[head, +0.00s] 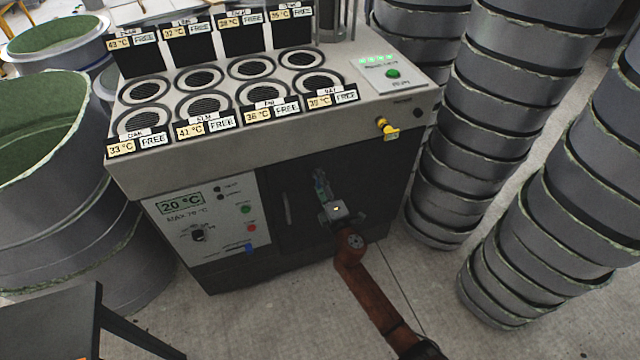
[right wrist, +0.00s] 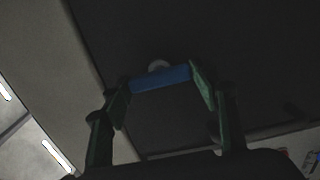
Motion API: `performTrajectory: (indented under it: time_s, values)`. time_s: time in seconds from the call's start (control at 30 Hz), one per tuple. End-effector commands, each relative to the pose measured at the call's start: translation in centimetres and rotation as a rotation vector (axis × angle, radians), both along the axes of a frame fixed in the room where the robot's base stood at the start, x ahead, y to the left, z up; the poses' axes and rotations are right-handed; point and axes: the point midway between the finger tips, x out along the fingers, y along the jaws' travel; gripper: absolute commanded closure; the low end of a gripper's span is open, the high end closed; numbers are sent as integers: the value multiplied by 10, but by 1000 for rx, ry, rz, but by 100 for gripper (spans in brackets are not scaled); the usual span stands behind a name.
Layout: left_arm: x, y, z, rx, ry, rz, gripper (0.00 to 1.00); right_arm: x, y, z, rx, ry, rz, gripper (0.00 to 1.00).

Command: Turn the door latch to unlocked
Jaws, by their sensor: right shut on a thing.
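The door latch is a blue bar (right wrist: 160,78) on a pale round hub, seen in the right wrist view against the dark door (right wrist: 150,28). It lies nearly level across that picture, its right end slightly higher. My right gripper (right wrist: 163,88) has one green finger at each end of the bar and is shut on it. In the head view my right gripper (head: 321,184) reaches the dark door (head: 290,180) in the cabinet front and mostly hides the latch. The door looks closed, with a grey upright handle (head: 287,208) left of the gripper. My left gripper is out of view.
The cabinet (head: 270,137) has several round wells on top and a control panel (head: 208,222) left of the door. A yellow valve (head: 387,128) sticks out at upper right. Grey mould stacks (head: 480,110) stand close on the right. The floor (head: 300,320) in front is clear.

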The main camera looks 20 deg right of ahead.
Motion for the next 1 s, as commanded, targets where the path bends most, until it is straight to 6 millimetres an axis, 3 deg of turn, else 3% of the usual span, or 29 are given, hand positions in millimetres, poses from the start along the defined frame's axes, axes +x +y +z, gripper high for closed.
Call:
performTrajectory:
  time_s: [0.23,0.27,0.5,0.83,1.0]
  values:
    - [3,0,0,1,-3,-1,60,0,0,-1,-5,1,0,69]
    - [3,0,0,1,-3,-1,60,0,0,-1,-5,1,0,44]
    - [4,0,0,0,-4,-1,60,0,0,0,-3,1,0,28]
    - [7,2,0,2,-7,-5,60,-3,0,0,-2,0,0,28]
    - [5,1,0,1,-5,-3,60,-24,-1,-1,-2,0,1,28]
